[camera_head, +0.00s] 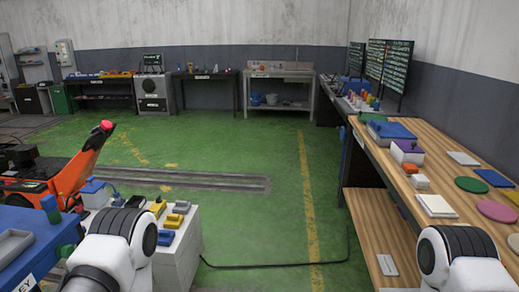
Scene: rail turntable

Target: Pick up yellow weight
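Small yellow blocks that look like weights sit on top of a light grey cabinet (183,262) at the lower left. One yellow weight (158,207) is near the back left of the top, another yellow block (174,220) is nearer the front, and a grey-and-yellow block (182,206) is beside them. A blue block (165,237) sits at the front. I cannot tell which yellow block is the task's weight. My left arm shows at the lower left beside the cabinet and hides part of its top. My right arm shows at the lower right. Neither gripper's fingers show.
A blue bench (35,245) with a grey tray stands at the far left, by an orange machine (75,180). A wooden workbench (440,150) with coloured discs and boxes runs along the right. Green floor (250,220) between is mostly clear, with a black cable lying on it.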

